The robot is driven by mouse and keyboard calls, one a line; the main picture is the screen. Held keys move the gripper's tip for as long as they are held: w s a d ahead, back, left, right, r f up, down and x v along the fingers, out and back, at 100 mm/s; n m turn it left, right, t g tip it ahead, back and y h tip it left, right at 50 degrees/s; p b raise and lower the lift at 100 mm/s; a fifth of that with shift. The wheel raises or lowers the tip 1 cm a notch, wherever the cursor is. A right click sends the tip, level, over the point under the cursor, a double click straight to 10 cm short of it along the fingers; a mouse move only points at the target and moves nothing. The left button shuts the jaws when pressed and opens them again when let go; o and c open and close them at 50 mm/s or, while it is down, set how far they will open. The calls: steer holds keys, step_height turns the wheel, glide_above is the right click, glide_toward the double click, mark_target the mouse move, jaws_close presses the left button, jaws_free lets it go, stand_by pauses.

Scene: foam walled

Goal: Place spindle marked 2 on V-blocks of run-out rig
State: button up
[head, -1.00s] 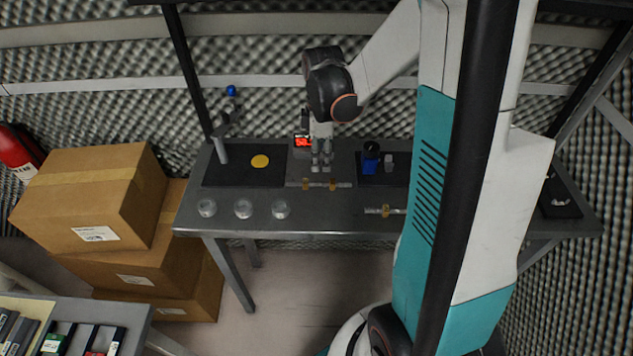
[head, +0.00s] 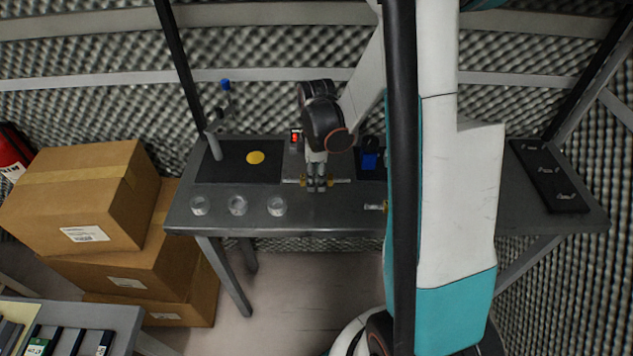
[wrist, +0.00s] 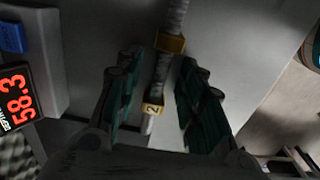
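The spindle marked 2 (wrist: 163,70) is a grey rod with gold collars, one bearing a "2". It lies on the table, and its ends show beside my gripper in the head view (head: 340,181). My gripper (wrist: 160,97) is open, with its dark ribbed fingers on either side of the spindle. In the head view my gripper (head: 316,188) is low over the rod's middle, hiding part of it. A second rod (head: 373,207) lies to the right, partly behind my arm. I cannot clearly make out V-blocks; a black plate with small grey pieces (head: 548,175) lies at the right.
A blue block (head: 370,160) stands behind the rods. Several clear round dishes (head: 238,205) line the front left. A dark mat (head: 225,172) with a yellow disc is behind them. Cardboard boxes (head: 80,195) stand left.

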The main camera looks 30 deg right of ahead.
jaws_close()
